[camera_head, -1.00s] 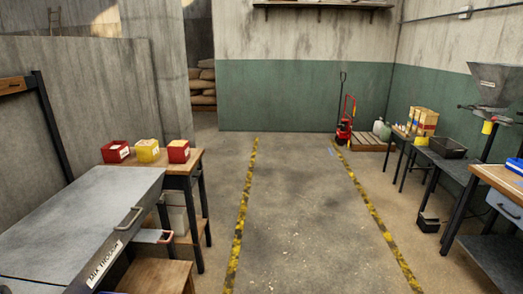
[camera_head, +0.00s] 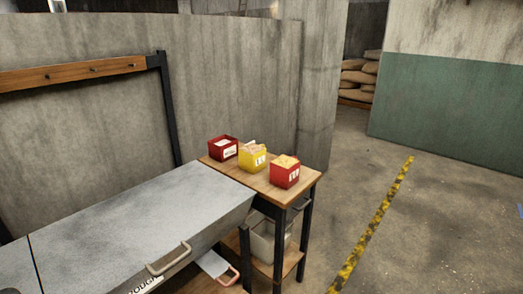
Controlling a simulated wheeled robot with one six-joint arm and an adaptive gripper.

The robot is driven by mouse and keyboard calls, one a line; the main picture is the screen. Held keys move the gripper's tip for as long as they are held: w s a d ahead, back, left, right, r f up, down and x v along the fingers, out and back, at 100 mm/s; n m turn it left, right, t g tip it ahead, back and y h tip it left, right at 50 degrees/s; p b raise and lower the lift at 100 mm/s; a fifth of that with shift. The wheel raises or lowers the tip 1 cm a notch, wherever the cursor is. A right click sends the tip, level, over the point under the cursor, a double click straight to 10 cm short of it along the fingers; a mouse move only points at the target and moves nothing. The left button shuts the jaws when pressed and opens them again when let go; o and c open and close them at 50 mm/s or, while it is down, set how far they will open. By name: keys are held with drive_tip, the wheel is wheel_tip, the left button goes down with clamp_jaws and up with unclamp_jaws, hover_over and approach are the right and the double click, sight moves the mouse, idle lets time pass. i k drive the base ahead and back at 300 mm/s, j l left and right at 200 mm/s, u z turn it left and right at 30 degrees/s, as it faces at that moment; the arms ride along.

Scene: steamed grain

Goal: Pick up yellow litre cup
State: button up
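A yellow open-topped container (camera_head: 252,160) with a white label and pale contents stands upright on a small wooden table. It sits between a red container (camera_head: 223,148) on its left and a red container (camera_head: 285,173) on its right. I cannot tell whether this yellow container is the litre cup, and no other yellow cup shows now. My gripper is not in view.
The small wooden table (camera_head: 303,186) adjoins a long grey-lidded trough (camera_head: 140,212) with a handle. A grey bin (camera_head: 268,240) stands on its lower shelf. A concrete wall rises behind. Open floor (camera_head: 430,215) with a yellow-black line lies to the right.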

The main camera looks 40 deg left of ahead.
sight(252, 157)
drive_tip(key=i+l+u, duration=0.1)
drive_tip(key=i+u, duration=0.35)
drive_tip(key=i+l+u, duration=0.25)
drive_tip(key=u, duration=0.15)
drive_tip(key=i+l+u, duration=0.75)
drive_tip(key=l+u, duration=0.15)
